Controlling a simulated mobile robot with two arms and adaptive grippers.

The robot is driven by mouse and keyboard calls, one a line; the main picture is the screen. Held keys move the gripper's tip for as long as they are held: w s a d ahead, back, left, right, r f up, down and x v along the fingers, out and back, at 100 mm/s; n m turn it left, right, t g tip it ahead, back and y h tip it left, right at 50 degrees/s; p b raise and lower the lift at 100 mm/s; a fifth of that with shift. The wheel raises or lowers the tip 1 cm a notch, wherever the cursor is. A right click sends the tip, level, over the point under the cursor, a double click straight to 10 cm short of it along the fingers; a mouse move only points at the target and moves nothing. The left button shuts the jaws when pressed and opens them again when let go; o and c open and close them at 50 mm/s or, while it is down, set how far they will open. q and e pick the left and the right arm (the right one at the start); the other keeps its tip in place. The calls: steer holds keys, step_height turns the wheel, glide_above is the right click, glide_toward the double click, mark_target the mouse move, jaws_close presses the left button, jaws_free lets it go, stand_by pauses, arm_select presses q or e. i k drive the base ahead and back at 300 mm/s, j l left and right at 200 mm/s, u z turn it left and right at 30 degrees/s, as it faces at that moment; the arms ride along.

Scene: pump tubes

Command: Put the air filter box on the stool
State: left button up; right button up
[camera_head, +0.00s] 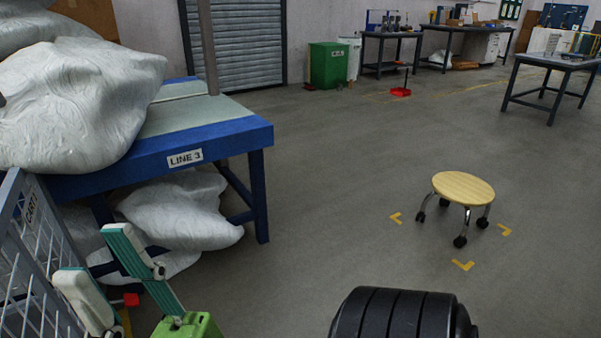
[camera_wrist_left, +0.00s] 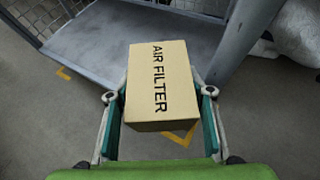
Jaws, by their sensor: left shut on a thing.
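The air filter box (camera_wrist_left: 160,75) is a tan carton with black "AIR FILTER" lettering in the left wrist view. My left gripper (camera_wrist_left: 160,98) is shut on it, with one teal finger on each side. The box and left gripper do not show in the head view. My right gripper (camera_head: 93,252), green with teal fingers, is at the lower left of the head view. Its fingers are apart with nothing seen between them. The stool (camera_head: 463,188) has a round wooden seat, chrome legs and black casters. It stands at the right, its seat empty, well away from the right gripper.
Yellow corner marks (camera_head: 463,265) surround the stool on open grey floor. A blue "LINE 3" table (camera_head: 225,128) bears white sacks (camera_head: 75,100), with more sacks (camera_head: 185,212) beneath it. A mesh cart (camera_head: 35,265) stands at the left. Workbenches (camera_head: 392,36) are far back.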

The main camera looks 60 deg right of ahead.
mark_target(463, 185)
steer(key=k+z, duration=0.25)
steer(key=z, duration=0.15)
steer(key=k+l+z, duration=0.1)
steer(key=k+z, duration=0.25)
steer(key=i+z, duration=0.1)
steer(key=z, duration=1.65)
steer(key=i+l+z, duration=0.1)
steer(key=i+z, duration=0.35)
steer(key=i+j+z, duration=0.1)
steer(key=i+z, duration=0.3)
steer(key=i, duration=0.2)
steer(key=i+j, duration=0.15)
steer(key=i, duration=0.5)
steer(key=i+j, duration=0.15)
steer(key=i, duration=0.55)
steer(key=i+j, duration=0.15)
steer(key=i, duration=0.5)
